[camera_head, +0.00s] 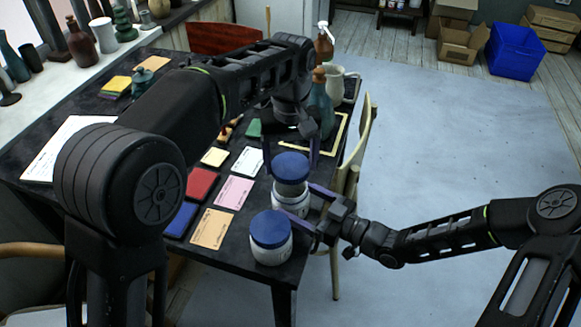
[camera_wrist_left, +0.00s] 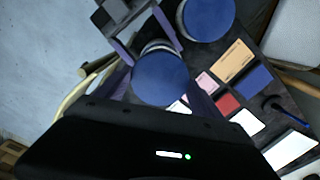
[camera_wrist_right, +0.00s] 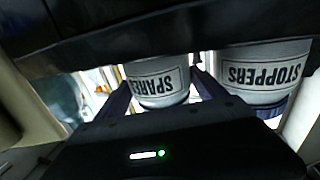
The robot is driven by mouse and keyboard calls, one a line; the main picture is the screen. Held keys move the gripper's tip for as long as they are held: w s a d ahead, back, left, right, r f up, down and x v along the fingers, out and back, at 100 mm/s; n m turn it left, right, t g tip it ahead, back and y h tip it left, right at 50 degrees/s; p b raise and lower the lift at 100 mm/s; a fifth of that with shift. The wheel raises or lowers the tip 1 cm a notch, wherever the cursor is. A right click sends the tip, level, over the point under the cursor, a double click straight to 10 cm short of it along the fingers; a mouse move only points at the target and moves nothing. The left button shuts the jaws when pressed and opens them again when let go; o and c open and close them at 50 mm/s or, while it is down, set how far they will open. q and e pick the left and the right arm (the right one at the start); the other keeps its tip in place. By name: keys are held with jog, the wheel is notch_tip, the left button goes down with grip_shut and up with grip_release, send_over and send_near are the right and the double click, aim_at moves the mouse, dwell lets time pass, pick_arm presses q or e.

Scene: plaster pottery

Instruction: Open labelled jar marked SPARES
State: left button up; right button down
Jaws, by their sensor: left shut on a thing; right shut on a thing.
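The SPARES jar (camera_wrist_right: 158,82) is white with a black-lettered label, upside down in the right wrist view. In the head view it stands near the table's front right corner, under a blue lid (camera_head: 291,166). My left gripper (camera_head: 291,158) comes from above and is shut on the lid, a finger on each side; the lid (camera_wrist_left: 160,79) also shows in the left wrist view. A pale band shows below the lid; I cannot tell whether the lid is seated. My right gripper (camera_head: 303,204) is shut around the jar's body from the right.
The STOPPERS jar (camera_head: 271,245), also blue-lidded, stands close in front of the SPARES jar. Coloured cards (camera_head: 234,192) lie to the left. Bottles and a cream jug (camera_head: 337,84) stand behind. A wooden chair (camera_head: 358,150) is at the table's right edge.

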grip_release()
dwell(0.3)
jog(key=b+v, duration=0.1)
jog(key=v, duration=1.1)
jog(key=shift+f, duration=0.1)
